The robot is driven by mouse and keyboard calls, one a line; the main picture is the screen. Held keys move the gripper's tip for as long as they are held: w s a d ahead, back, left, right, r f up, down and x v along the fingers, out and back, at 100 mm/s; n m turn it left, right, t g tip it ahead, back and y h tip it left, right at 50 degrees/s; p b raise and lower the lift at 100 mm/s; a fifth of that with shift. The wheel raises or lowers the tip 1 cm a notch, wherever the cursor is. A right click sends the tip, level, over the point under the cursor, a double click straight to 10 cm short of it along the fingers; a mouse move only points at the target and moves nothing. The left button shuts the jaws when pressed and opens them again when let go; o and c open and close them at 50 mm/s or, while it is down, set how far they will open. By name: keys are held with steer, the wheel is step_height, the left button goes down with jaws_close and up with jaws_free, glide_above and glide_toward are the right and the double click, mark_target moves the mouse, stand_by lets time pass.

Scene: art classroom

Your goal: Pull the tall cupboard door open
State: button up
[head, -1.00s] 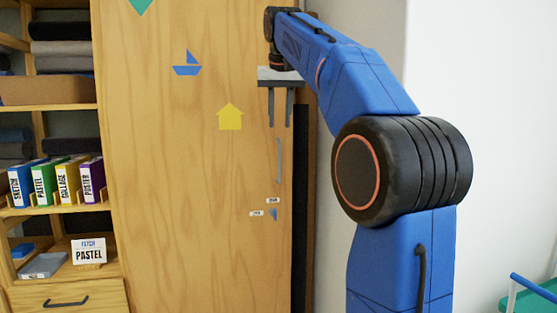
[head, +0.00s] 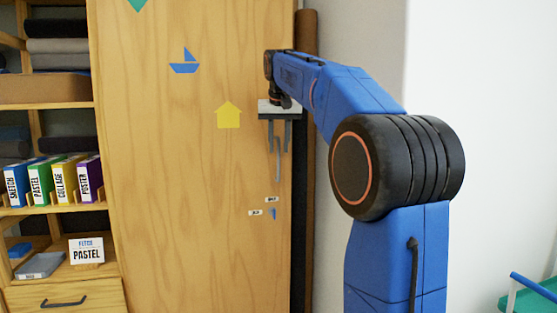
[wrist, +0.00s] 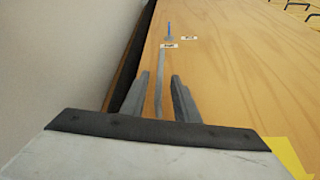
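The tall wooden cupboard door (head: 190,200) stands in front of me and looks shut. Its thin grey vertical handle (head: 278,168) is near the right edge; it also shows in the wrist view (wrist: 159,88). My gripper (head: 278,150) points down at the handle's upper part. In the wrist view its two fingers (wrist: 160,76) are apart, with the handle in line between them and no finger visibly touching it. How deep the fingers reach around it I cannot tell. Below the handle is a small blue marker (head: 272,214) with two small white labels.
Left of the door are open shelves with coloured binders (head: 55,182), a PASTEL sign (head: 87,252) and a drawer (head: 65,297). A pale wall (head: 480,120) is close on the right. A green seat (head: 530,302) is at lower right.

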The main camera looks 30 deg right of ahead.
mark_target(279, 155)
steer(key=x, duration=0.5)
steer(key=shift+w+f, duration=0.1)
steer(key=shift+f, duration=0.3)
jaws_close()
